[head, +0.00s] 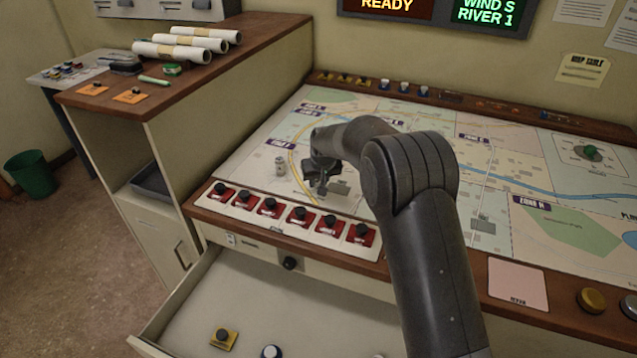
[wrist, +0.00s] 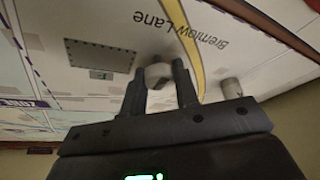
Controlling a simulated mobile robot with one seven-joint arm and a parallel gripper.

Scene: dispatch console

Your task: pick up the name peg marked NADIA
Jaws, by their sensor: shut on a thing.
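My gripper (head: 322,190) is low over the left part of the map, and my arm reaches across the map to it. In the wrist view my gripper (wrist: 160,82) has its two fingers closed around a pale grey-white peg (wrist: 157,72). The fingers hide part of this peg, and no name on it can be read. A second pale peg (head: 280,166) stands on the map to the left of my gripper. It also shows in the wrist view (wrist: 231,88), apart from the fingers. I cannot read NADIA on either peg.
Red plates with black knobs (head: 269,206) line the console's front left edge. Below, an open drawer (head: 290,320) holds a yellow piece with a dark knob (head: 224,338). More pegs (head: 404,87) stand on the back ledge. A wooden-topped cabinet (head: 215,70) rises at left.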

